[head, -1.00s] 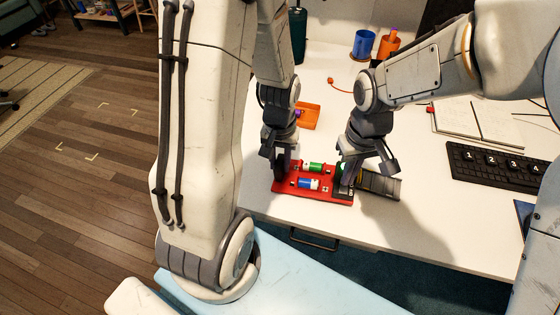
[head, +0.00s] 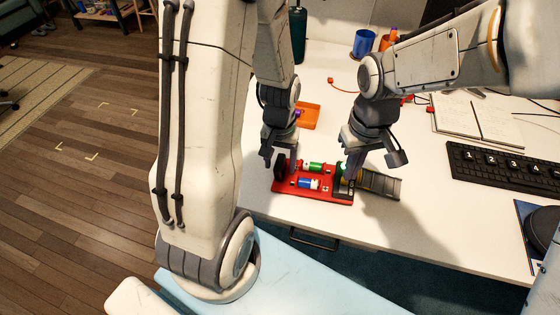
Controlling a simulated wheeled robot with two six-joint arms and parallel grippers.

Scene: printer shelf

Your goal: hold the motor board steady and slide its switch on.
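The red motor board (head: 313,196) lies flat near the table's front edge, with a green-and-white battery (head: 312,167) and a blue-and-white battery (head: 308,183) on it. My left gripper (head: 280,158) is at the board's left end, its fingers spread, with a dark round part (head: 280,168) of the board between or just behind them. My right gripper (head: 373,168) is open over the board's right end, one finger low near the edge and the other out to the right. The switch is too small to tell, and the right finger covers part of that end.
A grey ribbed cylinder (head: 382,185) lies against the board's right side. An orange tray (head: 309,115) is behind. A keyboard (head: 500,165), open notebook (head: 480,120) and blue cup (head: 363,44) stand farther off. The white table (head: 450,225) is clear in front right.

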